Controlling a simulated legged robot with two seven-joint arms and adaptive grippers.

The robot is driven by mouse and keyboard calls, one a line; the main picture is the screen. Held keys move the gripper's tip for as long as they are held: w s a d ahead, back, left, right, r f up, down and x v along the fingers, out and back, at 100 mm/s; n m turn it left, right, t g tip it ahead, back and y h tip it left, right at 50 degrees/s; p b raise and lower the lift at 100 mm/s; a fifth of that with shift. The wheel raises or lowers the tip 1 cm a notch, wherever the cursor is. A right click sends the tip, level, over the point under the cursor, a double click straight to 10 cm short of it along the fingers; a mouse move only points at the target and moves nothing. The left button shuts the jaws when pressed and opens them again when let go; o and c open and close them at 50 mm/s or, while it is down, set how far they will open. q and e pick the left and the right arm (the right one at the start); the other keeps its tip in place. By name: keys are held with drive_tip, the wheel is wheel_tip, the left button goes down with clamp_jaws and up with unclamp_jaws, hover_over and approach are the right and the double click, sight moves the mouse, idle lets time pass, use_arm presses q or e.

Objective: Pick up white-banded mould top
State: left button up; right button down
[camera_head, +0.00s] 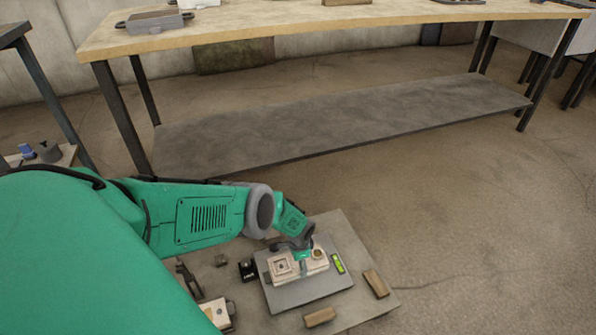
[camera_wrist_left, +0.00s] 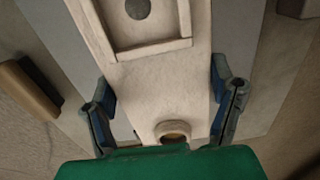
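A pale mould (camera_head: 313,262) lies on a grey plate (camera_head: 290,298) on the floor board, with a square recess at its left end and a round opening at its right. No clear white band shows on it. My left gripper (camera_head: 303,257) is down over its middle. In the left wrist view the pale mould (camera_wrist_left: 160,85) lies between the two fingers of my left gripper (camera_wrist_left: 165,112). The fingers are wide apart, one along each side; whether they press on it cannot be told. My right gripper is not in view.
Wooden blocks (camera_head: 376,283) and (camera_head: 320,317) lie at the board's edges. A green level (camera_head: 337,263) and a small black box (camera_head: 248,269) flank the mould. Another pale part (camera_head: 217,312) is partly hidden by my arm. A workbench (camera_head: 300,22) stands behind; the floor right is clear.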

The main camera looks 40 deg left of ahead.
use_arm(q)
drive_tip(key=shift+r+p, duration=0.25)
drive_tip(key=shift+p, duration=0.05)
wheel_tip(320, 180, up, 10)
drive_tip(key=p, duration=0.6)
drive_tip(key=shift+f+p, duration=0.25)
drive_tip(key=shift+p, duration=0.1)
